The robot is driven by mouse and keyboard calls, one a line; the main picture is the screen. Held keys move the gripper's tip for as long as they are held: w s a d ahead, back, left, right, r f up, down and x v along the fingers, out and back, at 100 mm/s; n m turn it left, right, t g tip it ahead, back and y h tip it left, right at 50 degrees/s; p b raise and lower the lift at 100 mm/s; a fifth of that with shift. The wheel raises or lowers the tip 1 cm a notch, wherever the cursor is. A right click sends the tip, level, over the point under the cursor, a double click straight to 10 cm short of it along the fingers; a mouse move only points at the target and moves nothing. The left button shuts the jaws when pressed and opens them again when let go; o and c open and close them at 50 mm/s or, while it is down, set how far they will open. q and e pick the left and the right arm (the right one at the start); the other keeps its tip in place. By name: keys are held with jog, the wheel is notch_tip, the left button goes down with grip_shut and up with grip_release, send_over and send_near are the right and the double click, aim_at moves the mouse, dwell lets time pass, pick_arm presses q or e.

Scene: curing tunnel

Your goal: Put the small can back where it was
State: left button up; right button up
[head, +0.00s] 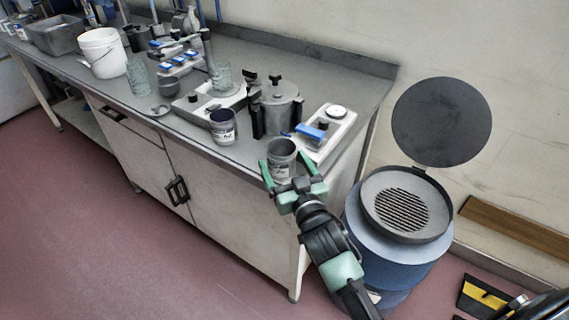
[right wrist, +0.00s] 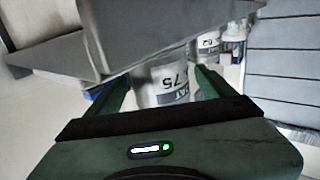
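The small can (head: 281,160) is a grey-white open tin with a dark inside and a printed label. It is upright at the front edge of the bench, near its right end. My right gripper (head: 283,166), with green fingers, is closed around its sides. My left gripper is not in view.
A white device with a blue part (head: 325,132) stands just right of the can, and a grey pot with black clamps (head: 276,104) behind it. A blue drum (head: 395,245) with a raised round lid (head: 441,121) stands right of the bench. Bench space between the two cans looks clear.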

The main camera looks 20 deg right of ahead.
jog(key=shift+r, duration=0.15)
jog(key=s+b, duration=0.1)
jog(key=s, duration=1.1)
jog(key=s+f+n+g, duration=0.1)
jog(key=s+f+g, duration=0.2)
jog(key=f, duration=1)
jog(key=s+a+f+g, duration=0.1)
jog(key=s+f+g, duration=0.1)
jog(key=f, duration=1)
jog(key=s+f+n+g, duration=0.1)
jog(key=s+f+g, duration=0.2)
jog(key=f, duration=1)
jog(key=s+d+f+g, duration=0.2)
jog(key=s+f+g, duration=0.1)
jog(key=s+f, duration=0.4)
jog(key=s+d+f+g, duration=0.2)
jog(key=s+f, duration=0.5)
jog(key=s, duration=0.6)
jog(key=s+d+f+g, duration=0.2)
jog(key=s+f+g, duration=0.2)
jog(key=s+f, duration=0.3)
jog(key=s, duration=0.3)
jog(key=shift+d+f+h, duration=0.3)
jog(key=shift+d+f, duration=0.05)
